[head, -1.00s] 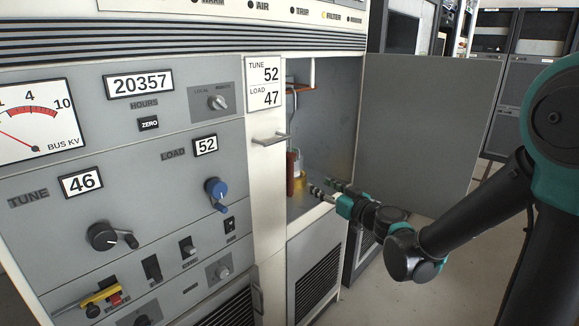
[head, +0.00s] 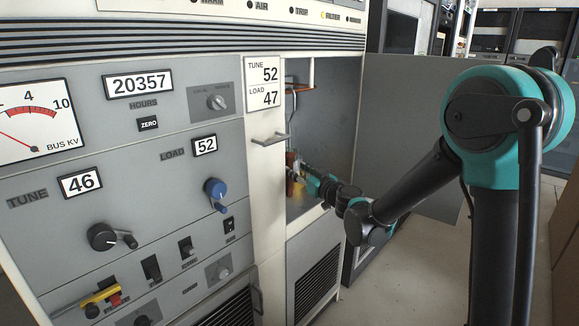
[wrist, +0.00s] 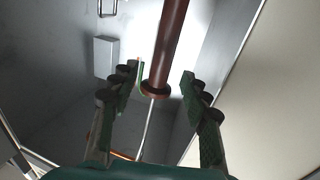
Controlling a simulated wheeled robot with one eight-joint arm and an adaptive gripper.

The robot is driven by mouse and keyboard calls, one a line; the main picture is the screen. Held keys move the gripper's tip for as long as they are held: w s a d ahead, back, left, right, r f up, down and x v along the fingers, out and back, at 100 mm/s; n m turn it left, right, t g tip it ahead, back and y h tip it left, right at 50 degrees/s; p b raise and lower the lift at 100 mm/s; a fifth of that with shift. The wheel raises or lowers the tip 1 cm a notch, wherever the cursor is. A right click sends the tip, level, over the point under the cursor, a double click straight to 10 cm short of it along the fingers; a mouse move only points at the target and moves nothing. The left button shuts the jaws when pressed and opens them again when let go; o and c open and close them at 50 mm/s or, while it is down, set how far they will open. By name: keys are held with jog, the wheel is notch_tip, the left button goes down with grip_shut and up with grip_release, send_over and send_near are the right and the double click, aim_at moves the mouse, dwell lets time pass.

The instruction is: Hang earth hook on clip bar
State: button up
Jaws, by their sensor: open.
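The earth hook seems to be the brown rod (wrist: 170,40) with a wide collar at its lower end in the wrist view. In the head view a red-brown piece (head: 290,161) stands low inside the open cabinet, partly behind my gripper. My gripper (wrist: 160,82) is open, one finger on each side of the collar end, with gaps showing. In the head view it reaches into the cabinet opening (head: 303,178). A thin pale cable runs down from the collar. An orange bar (head: 299,88) crosses the upper cabinet; I cannot tell if it is the clip bar.
The cabinet's open grey door (head: 405,100) stands to the right of the opening. The front panel with a handle (head: 270,139) borders it on the left. Inside, the wrist view shows a grey box (wrist: 105,57) and a metal loop (wrist: 107,8) on the wall.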

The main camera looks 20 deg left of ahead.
aim_at(291, 167)
jog(key=x, duration=0.5)
jog(key=shift+f, duration=0.25)
jog(key=shift+c, duration=0.3)
jog(key=shift+s, duration=0.1)
grip_shut()
